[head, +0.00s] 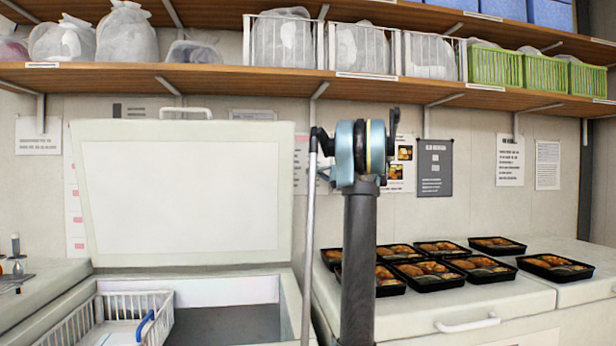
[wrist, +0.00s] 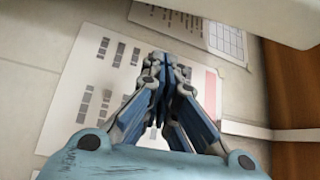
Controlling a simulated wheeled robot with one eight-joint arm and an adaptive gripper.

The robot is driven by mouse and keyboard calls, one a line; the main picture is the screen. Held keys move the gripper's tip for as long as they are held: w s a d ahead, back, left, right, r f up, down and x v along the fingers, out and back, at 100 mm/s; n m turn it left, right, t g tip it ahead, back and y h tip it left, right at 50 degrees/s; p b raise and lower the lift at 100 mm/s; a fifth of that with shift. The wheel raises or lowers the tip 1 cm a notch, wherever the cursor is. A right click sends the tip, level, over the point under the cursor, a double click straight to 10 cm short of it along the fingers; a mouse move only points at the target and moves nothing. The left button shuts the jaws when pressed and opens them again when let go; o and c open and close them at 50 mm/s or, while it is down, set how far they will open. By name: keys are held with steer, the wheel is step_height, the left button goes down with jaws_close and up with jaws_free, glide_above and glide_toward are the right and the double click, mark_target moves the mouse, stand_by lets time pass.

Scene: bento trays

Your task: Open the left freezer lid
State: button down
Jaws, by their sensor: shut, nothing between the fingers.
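The left freezer lid (head: 185,195) stands raised, nearly upright, in the head view, with its pale inner face towards me. Its white handle (head: 185,113) shows at the top edge. The left freezer (head: 290,290) below it is open, with its inside showing. My gripper (wrist: 165,65) is in the wrist view, its fingers shut together with nothing between them. It is in front of a wall with posted papers, apart from any handle that I can see. In the head view my arm rises right of the lid, and the fingers cannot be made out there.
A white wire basket (head: 95,320) sits in the open freezer at left. Several black bento trays (head: 430,275) rest on the right freezer lid (head: 515,290), which is closed. A wooden shelf (head: 220,80) with bags and baskets runs above. Papers (wrist: 90,95) hang on the wall.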

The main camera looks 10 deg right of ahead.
steer(key=x, duration=0.8)
steer(key=shift+w+a, duration=0.2)
steer(key=shift+a, duration=0.1)
steer(key=shift+s+d+f, duration=0.1)
steer(key=shift+s+f, duration=0.1)
steer(key=shift+s, duration=0.8)
steer(key=shift+s+d+f, duration=0.1)
steer(key=shift+s+f, duration=0.15)
steer(key=shift+s, duration=0.8)
steer(key=shift+s, duration=0.1)
steer(key=n+y, duration=0.2)
steer(key=n, duration=0.1)
glide_toward(292, 174)
steer(key=x, duration=0.5)
steer(key=shift+a, duration=0.15)
